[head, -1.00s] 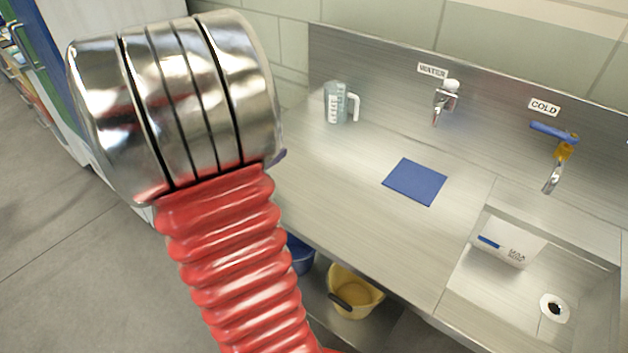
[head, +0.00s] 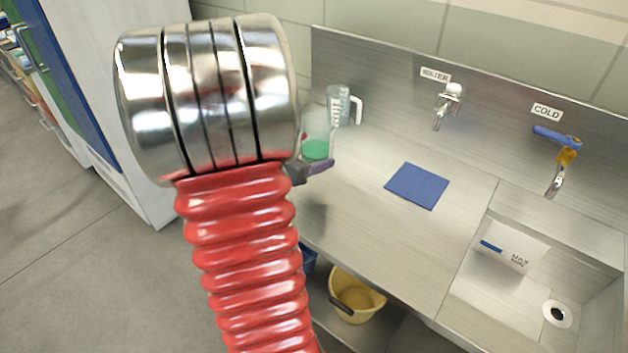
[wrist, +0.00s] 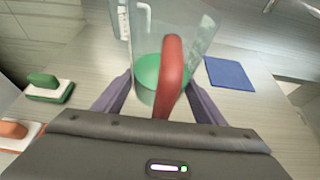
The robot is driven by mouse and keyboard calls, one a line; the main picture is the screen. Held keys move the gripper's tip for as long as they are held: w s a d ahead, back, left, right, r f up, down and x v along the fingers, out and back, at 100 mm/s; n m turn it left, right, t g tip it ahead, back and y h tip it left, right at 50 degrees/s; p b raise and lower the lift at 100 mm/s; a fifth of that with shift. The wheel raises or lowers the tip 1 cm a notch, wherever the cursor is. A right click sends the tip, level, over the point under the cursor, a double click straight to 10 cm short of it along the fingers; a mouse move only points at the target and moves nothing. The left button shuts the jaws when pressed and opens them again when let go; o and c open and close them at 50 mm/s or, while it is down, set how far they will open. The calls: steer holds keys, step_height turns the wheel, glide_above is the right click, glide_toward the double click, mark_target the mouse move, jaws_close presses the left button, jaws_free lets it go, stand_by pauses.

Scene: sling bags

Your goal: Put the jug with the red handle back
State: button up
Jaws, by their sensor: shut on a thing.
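The jug with the red handle (wrist: 171,75) is clear and holds green liquid at its bottom. My gripper (wrist: 160,98) is shut on it, with a purple finger on each side and the red handle toward the wrist. In the head view the jug (head: 317,128) shows in part at the left end of the counter; my arm hides the rest. A purple finger of my gripper (head: 319,167) shows beside it. Whether the jug touches the counter I cannot tell. A clear jug with a white handle (head: 339,106) stands upright behind it, near the back wall.
A blue mat (head: 417,186) lies on the steel counter (head: 370,225), right of the jugs. Taps and a sink (head: 500,290) are farther right. A yellow bucket (head: 355,297) sits below. The wrist view shows a green-topped block (wrist: 48,88) and an orange-topped one (wrist: 15,132) at left.

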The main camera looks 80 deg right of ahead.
glide_above(310, 190)
steer(key=shift+s+d+f, duration=0.1)
steer(key=shift+f, duration=0.95)
steer(key=shift+s+d+f, duration=0.1)
steer(key=shift+f, duration=0.95)
steer(key=shift+f, duration=2.1)
steer(key=o, duration=1.4)
steer(key=shift+f, duration=0.1)
steer(key=shift+w+a+r, duration=0.15)
steer(key=shift+a+r, duration=0.05)
steer(key=v, duration=1.1)
steer(key=shift+w+a+r, duration=0.1)
steer(key=shift+a, duration=0.1)
